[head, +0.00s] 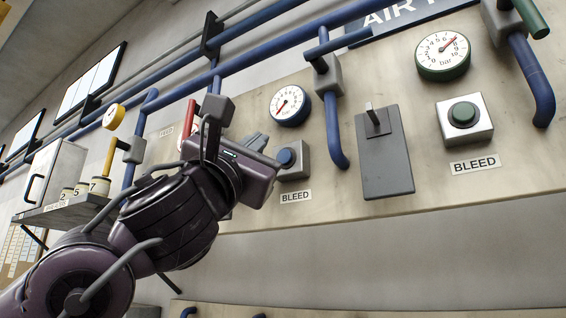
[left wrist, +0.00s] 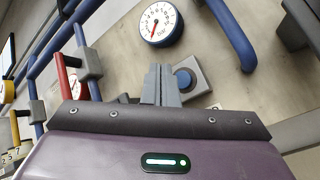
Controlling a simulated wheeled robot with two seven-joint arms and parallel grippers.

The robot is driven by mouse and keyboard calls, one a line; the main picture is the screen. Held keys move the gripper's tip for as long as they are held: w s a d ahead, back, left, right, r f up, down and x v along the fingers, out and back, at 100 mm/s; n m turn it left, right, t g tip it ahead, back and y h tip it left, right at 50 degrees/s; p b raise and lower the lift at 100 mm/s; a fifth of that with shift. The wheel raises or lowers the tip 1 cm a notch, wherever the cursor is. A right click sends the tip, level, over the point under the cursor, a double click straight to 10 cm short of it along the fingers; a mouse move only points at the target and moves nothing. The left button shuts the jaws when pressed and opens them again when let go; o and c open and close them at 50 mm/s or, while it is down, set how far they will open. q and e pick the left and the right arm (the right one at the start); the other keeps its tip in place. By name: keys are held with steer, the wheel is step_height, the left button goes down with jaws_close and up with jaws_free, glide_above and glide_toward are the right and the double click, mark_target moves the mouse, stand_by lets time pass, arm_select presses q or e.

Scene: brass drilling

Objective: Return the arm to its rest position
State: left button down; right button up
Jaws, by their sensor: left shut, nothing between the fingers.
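My left arm comes in from the lower left in the head view. Its gripper (head: 256,142) is in front of the panel, close to the blue bleed button (head: 286,158). In the left wrist view the gripper fingers (left wrist: 161,84) are shut together and empty. The blue button (left wrist: 185,79) on its grey box shows just right of the fingers; I cannot tell whether they touch it. The blue-rimmed gauge (head: 290,105) is above the button, its needle pointing to the lower left. My right gripper is in neither view.
Blue pipes (head: 333,130) stand out from the wall. A shelf (head: 60,212) with numbered pots is at the left.

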arm_select(q)
steer(key=shift+s+a, duration=0.35)
steer(key=shift+s, duration=0.15)
